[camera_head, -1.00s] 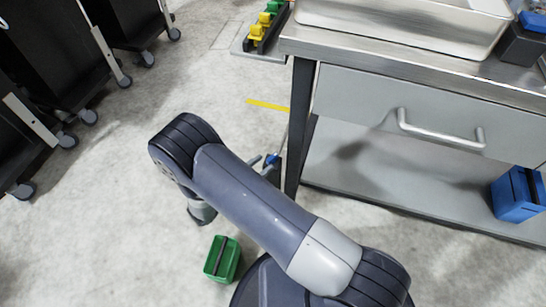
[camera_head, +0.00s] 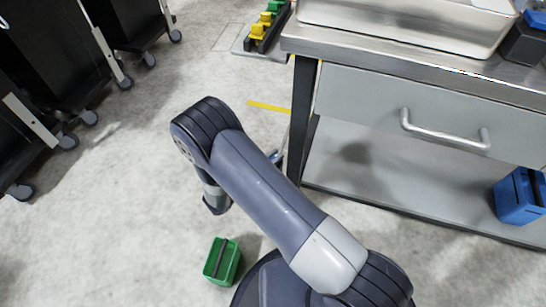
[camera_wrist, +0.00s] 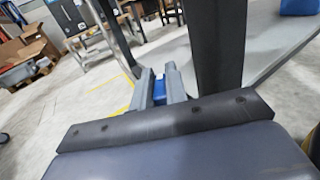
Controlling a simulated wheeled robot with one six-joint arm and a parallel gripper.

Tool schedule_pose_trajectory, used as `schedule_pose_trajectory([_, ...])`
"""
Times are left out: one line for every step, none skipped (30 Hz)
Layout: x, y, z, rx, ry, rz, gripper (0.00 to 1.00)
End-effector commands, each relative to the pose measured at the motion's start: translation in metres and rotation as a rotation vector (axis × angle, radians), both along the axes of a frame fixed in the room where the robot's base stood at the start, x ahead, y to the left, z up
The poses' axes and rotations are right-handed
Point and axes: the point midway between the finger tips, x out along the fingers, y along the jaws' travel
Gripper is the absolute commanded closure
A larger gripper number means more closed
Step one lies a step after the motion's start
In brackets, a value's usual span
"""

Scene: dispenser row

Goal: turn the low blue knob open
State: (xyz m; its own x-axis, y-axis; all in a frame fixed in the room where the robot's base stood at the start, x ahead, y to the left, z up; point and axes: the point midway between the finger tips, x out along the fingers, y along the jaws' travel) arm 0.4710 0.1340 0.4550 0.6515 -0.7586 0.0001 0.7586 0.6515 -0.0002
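In the wrist view, my gripper (camera_wrist: 160,84) points ahead with its two fingers apart. Blue of the low knob (camera_wrist: 158,87) shows in the gap between the fingers, and a little more blue shows past the right fingertip. I cannot tell whether the fingers touch it. In the head view my arm hides the gripper and most of the knob. Only a small bluish patch shows beside the table leg (camera_head: 302,120), and I cannot tell whether it is the knob or a finger.
A steel table (camera_head: 400,55) with a drawer handle (camera_head: 445,132) and a lower shelf stands right of my arm. A blue box (camera_head: 519,197) sits on the shelf. A green bin (camera_head: 222,262) is on the floor. Black wheeled carts (camera_head: 60,60) stand left; floor between is clear.

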Motion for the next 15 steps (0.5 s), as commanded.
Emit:
schedule_pose_trajectory([-0.0001, 0.0001, 0.0000, 0.000, 0.000, 0.000, 0.92])
schedule_pose_trajectory([-0.0001, 0.0001, 0.0000, 0.000, 0.000, 0.000, 0.95])
schedule_pose_trajectory([-0.0001, 0.0001, 0.0000, 0.000, 0.000, 0.000, 0.98])
schedule_pose_trajectory([-0.0001, 0.0001, 0.0000, 0.000, 0.000, 0.000, 1.00])
schedule_pose_trajectory([-0.0001, 0.0001, 0.0000, 0.000, 0.000, 0.000, 1.00])
schedule_pose_trajectory([-0.0001, 0.0001, 0.0000, 0.000, 0.000, 0.000, 1.00])
schedule_pose_trajectory([-0.0001, 0.0001, 0.0000, 0.000, 0.000, 0.000, 1.00])
schedule_pose_trajectory([-0.0001, 0.0001, 0.0000, 0.000, 0.000, 0.000, 1.00])
schedule_pose_trajectory([-0.0001, 0.0001, 0.0000, 0.000, 0.000, 0.001, 1.00])
schedule_pose_trajectory([-0.0001, 0.0001, 0.0000, 0.000, 0.000, 0.002, 1.00])
schedule_pose_trajectory([-0.0001, 0.0000, 0.0001, 0.000, 0.000, 0.004, 1.00])
schedule_pose_trajectory([-0.0001, 0.0000, 0.0001, 0.000, 0.000, 0.009, 1.00])
schedule_pose_trajectory([-0.0002, -0.0001, 0.0002, 0.000, 0.000, 0.014, 1.00])
schedule_pose_trajectory([-0.0004, -0.0001, 0.0002, 0.000, 0.000, 0.021, 1.00])
schedule_pose_trajectory([-0.0004, -0.0002, 0.0003, -0.002, 0.001, 0.034, 1.00])
